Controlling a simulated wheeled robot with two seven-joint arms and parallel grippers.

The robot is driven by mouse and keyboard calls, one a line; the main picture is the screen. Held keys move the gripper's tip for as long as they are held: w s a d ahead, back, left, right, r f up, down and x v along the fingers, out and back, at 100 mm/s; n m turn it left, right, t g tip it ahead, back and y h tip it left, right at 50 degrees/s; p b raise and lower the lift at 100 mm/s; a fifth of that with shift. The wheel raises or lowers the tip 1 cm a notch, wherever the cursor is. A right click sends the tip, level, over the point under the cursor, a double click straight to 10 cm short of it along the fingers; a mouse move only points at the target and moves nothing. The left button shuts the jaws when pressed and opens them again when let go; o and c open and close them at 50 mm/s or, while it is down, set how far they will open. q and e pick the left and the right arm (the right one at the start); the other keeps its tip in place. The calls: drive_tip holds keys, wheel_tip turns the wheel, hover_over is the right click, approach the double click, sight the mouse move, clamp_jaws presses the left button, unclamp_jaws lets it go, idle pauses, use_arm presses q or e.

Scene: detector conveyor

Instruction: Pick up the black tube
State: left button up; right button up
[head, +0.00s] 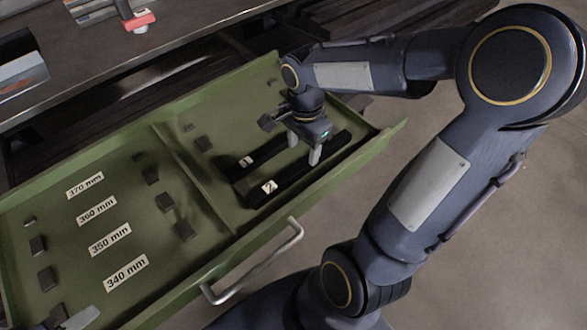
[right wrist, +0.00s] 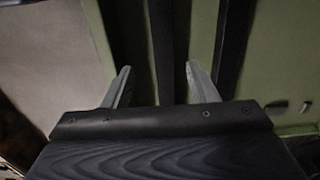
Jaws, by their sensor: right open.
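Two long black tubes lie side by side in the right compartment of the green drawer (head: 218,218). One bears a label 1 (head: 246,161) and the other a label 2 (head: 269,187). My right gripper (head: 303,150) is over their far part, pointing down, open and empty. In the right wrist view, one dark tube (right wrist: 168,50) runs between the open fingers (right wrist: 155,88), and another dark tube (right wrist: 236,45) is right of them. I cannot tell the exact height of the fingertips.
The drawer's left compartment has labels from 340 mm (head: 126,273) to 370 mm (head: 85,185) and several small dark blocks. A divider (head: 190,175) separates the compartments. A handle (head: 262,265) is at the front. A dark worktop (head: 90,65) with a red-topped object (head: 139,20) stands behind.

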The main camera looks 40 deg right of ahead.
sight(304, 163)
drive_tip(key=shift+s+d+f, duration=0.1)
drive_tip(key=shift+d+f, duration=0.15)
drive_tip(key=shift+f, duration=0.25)
drive_tip(key=shift+d+f, duration=0.2)
drive_tip(key=shift+f, duration=0.3)
use_arm(q)
drive_tip(key=f+b, duration=0.2)
drive_tip(key=f, duration=0.1)
drive_tip(key=shift+s+d+b, duration=0.1)
drive_tip(key=shift+d+b, duration=0.2)
drive_tip(key=shift+d, duration=0.1)
use_arm(e)
drive_tip(key=f, duration=0.3)
drive_tip(key=w+f, duration=0.1)
drive_tip(key=f, duration=0.1)
drive_tip(key=shift+f, duration=0.15)
use_arm(q)
drive_tip(key=shift+r, duration=0.1)
use_arm(e)
clamp_jaws()
